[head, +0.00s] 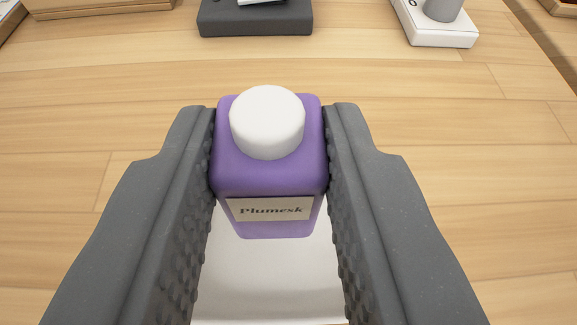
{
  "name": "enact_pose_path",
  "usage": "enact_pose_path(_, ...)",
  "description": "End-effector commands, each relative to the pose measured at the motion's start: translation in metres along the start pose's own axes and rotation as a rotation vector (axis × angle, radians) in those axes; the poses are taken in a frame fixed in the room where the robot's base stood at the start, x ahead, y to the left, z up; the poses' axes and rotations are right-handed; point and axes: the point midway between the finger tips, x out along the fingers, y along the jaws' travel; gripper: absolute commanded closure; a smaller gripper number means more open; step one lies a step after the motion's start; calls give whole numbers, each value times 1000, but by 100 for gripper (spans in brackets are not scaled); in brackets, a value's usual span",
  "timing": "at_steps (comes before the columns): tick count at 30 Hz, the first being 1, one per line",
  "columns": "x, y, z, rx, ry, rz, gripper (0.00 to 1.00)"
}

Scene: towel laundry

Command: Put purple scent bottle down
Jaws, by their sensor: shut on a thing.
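The purple scent bottle (270,176) has a white round cap and a label reading "Plumesk". It is upright in the middle of the head view. My gripper (270,150) is shut on it, with one grey textured finger pressed against each side. The bottle's lower front edge shows above a white surface (268,280) between the fingers. I cannot tell whether the bottle's base touches anything.
A light wood plank surface (480,140) spreads around, clear on both sides. At the back are a dark grey block (255,20), a white device with a grey cylinder (437,25) at right, and a wooden edge (100,8) at left.

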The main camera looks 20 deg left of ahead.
Motion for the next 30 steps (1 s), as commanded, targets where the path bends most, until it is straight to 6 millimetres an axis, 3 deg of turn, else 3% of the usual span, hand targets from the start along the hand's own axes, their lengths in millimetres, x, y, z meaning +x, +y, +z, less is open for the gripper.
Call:
enact_pose_path(6, 9, 0, 25, 2, 0, 0, 100)
enact_pose_path(17, 10, 0, 29, 0, 0, 1, 100)
enact_pose_path(18, 10, 0, 30, 0, 0, 1, 71)
enact_pose_path(20, 10, 0, 30, 0, 0, 1, 54)
enact_pose_path(30, 10, 0, 28, -1, 1, 1, 52)
